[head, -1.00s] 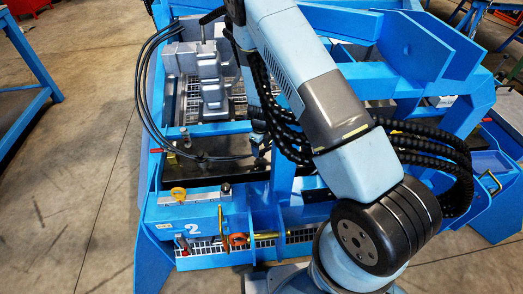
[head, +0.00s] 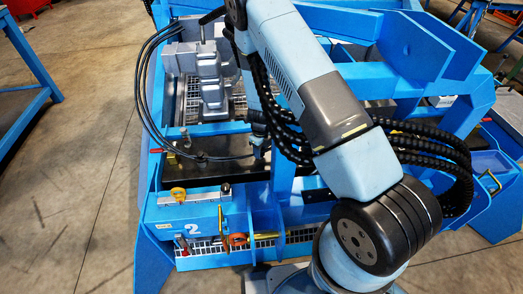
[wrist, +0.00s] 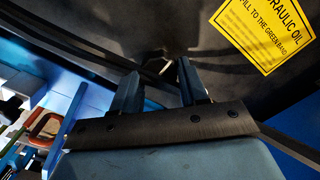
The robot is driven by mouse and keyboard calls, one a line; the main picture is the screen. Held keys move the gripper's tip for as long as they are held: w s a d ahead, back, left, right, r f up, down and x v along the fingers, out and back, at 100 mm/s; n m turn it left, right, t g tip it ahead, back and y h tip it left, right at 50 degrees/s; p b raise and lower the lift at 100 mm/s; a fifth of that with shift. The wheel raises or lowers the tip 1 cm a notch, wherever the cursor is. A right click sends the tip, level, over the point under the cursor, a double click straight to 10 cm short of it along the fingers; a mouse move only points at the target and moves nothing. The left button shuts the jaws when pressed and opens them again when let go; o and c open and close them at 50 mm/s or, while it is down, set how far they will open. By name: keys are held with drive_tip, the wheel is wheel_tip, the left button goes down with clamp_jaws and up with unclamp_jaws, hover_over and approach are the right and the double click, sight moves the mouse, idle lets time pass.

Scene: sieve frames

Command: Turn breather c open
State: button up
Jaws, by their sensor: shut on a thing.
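In the wrist view, my gripper (wrist: 158,78) has its two dark fingers over a dark metal surface, with a gap between them toward their bases. A small, pale-edged part (wrist: 168,64) shows at the fingertips; it looks like breather c, and the fingers are shut on it. Most of it is hidden in shadow and behind the fingers. No letter is readable on it. In the head view, my gripper (head: 259,148) reaches down to the dark tank top (head: 220,172) inside the blue frame, and its fingertips are hard to make out.
A yellow hydraulic oil label (wrist: 265,30) is on the dark surface. Black hoses (head: 143,90) curve along the left of the frame. A grey machine block (head: 211,80) stands behind my gripper. A blue beam (head: 283,172) stands close to its right.

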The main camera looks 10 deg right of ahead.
drive_tip(key=shift+c, duration=0.8)
drive_tip(key=shift+d, duration=0.2)
drive_tip(key=shift+c, duration=0.2)
